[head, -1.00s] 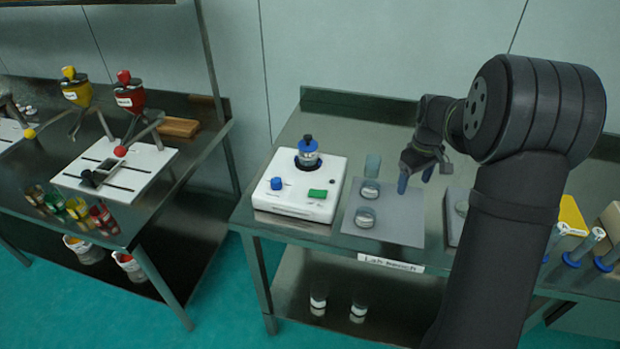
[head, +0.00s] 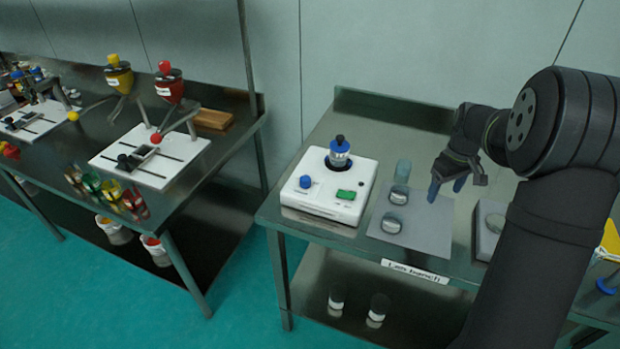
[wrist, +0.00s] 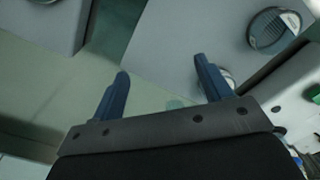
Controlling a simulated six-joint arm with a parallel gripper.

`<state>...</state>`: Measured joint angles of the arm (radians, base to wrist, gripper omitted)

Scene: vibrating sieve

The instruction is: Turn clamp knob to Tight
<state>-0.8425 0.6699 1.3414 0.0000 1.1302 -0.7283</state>
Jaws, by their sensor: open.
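The sieve shaker (head: 312,209) is a white box on the right bench in the head view. A small jar-like stack (head: 340,159) with a blue band stands in its top, capped by a dark knob (head: 339,141). A blue knob (head: 305,182) and a green panel (head: 346,195) sit on its front. I cannot read which knob is the clamp knob or its setting. My gripper (head: 446,188) is open and empty, right of the shaker, above the grey mat. Its blue fingers point down. In the wrist view my gripper (wrist: 162,72) has its fingers apart with nothing between them.
A left bench holds yellow (head: 119,78) and red (head: 170,88) funnels. A gap separates the benches.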

